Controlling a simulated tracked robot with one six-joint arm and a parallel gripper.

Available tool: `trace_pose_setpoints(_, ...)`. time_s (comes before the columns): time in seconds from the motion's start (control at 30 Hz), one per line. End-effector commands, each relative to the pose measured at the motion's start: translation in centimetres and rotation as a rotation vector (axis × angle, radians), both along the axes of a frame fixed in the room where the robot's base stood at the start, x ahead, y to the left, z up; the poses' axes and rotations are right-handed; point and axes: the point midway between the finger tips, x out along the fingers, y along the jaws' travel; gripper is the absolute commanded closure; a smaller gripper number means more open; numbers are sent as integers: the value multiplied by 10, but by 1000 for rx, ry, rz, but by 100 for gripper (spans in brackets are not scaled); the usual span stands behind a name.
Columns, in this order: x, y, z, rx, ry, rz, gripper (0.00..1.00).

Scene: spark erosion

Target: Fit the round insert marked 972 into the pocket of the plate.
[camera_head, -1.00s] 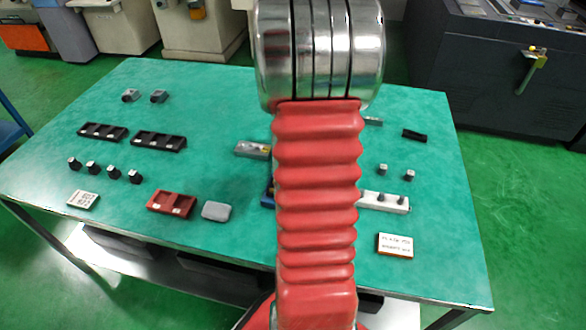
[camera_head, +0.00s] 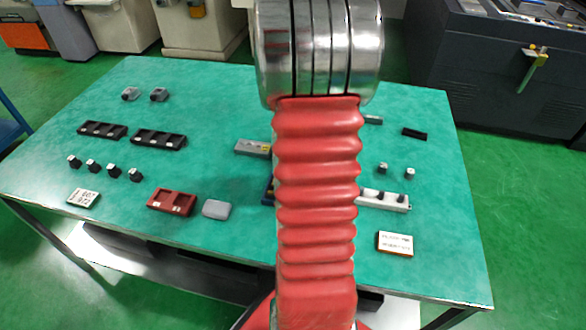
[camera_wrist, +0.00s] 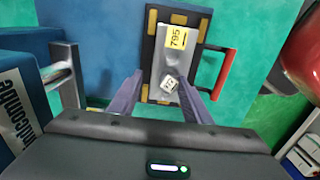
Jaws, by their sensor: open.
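In the wrist view, a grey metal plate (camera_wrist: 160,57) with a yellow label reading 795 lies in a dark holder with yellow pads. A small pale piece (camera_wrist: 169,84) with dark marking sits on or in its near part; I cannot read the marking fully or tell how deep it sits. My gripper (camera_wrist: 160,80) is open, with a finger on either side of this piece; contact cannot be made out. I cannot identify the insert 972 with certainty.
A red handle (camera_wrist: 223,75) stands right of the plate. A blue block (camera_wrist: 20,85) with a metal bracket is at left. Dark pieces with pale tops (camera_head: 113,171), black trays (camera_head: 158,138), a red tray (camera_head: 171,203) and a white holder (camera_head: 384,200) stand on the green table.

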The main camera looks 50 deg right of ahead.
Motion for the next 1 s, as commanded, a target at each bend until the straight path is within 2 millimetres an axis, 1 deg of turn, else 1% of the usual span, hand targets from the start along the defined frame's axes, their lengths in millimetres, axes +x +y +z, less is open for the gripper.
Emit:
trace_pose_setpoints(0.03,-3,4,-6,10,7,0,55)
trace_pose_setpoints(0.17,-2,3,-4,10,7,0,55)
trace_pose_setpoints(0.27,-2,3,2,8,7,0,55)
trace_pose_setpoints(0.37,-1,2,13,5,4,0,55)
trace_pose_setpoints(0.9,2,0,107,-2,-2,0,55)
trace_pose_setpoints(1.0,2,0,121,-2,-2,0,55)
